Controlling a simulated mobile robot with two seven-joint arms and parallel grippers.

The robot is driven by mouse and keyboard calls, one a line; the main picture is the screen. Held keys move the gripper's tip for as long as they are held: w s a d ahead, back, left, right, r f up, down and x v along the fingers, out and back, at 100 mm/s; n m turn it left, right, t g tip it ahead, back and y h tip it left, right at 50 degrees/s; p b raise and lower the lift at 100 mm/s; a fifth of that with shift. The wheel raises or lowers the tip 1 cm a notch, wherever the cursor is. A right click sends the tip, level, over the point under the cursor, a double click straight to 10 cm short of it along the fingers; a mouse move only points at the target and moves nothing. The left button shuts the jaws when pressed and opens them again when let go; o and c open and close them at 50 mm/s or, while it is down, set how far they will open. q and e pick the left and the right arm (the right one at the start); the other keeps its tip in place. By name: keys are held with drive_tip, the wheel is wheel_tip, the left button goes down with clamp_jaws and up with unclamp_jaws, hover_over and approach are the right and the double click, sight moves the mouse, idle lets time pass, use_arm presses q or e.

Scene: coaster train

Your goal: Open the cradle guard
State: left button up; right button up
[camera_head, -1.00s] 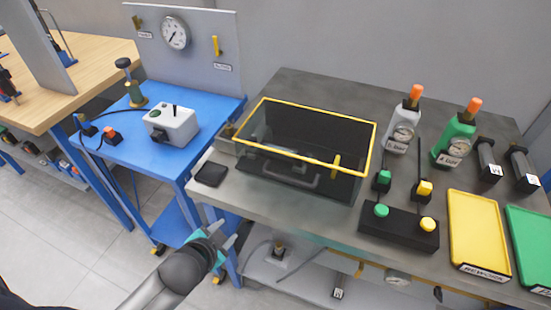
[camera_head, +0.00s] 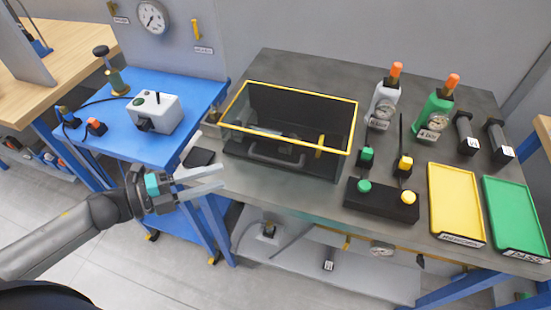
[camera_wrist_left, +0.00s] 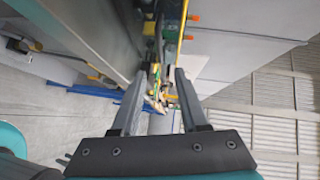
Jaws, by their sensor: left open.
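The cradle guard (camera_head: 291,107) is a clear box with a yellow top rim on the grey bench, and it appears closed over the cradle. A grey bar handle (camera_head: 275,160) runs along its lower front. My left gripper (camera_head: 222,178) is open and empty, left of the guard and in front of the bench's left end, apart from the handle. In the left wrist view its two fingers (camera_wrist_left: 152,100) stand apart with nothing between them. My right gripper is in neither view.
A black pad (camera_head: 199,158) lies left of the guard. A button box (camera_head: 381,200) stands to its right, with bottles (camera_head: 437,112) behind and yellow (camera_head: 456,205) and green trays (camera_head: 515,215) farther right. A blue table (camera_head: 170,95) with a control box (camera_head: 154,112) is at left.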

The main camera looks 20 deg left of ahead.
sight(276, 161)
use_arm(q)
drive_tip(key=x, duration=1.5)
drive_tip(key=shift+d+r, duration=0.1)
drive_tip(key=shift+d, duration=0.15)
drive_tip(key=shift+c, duration=0.3)
clamp_jaws()
idle(0.7)
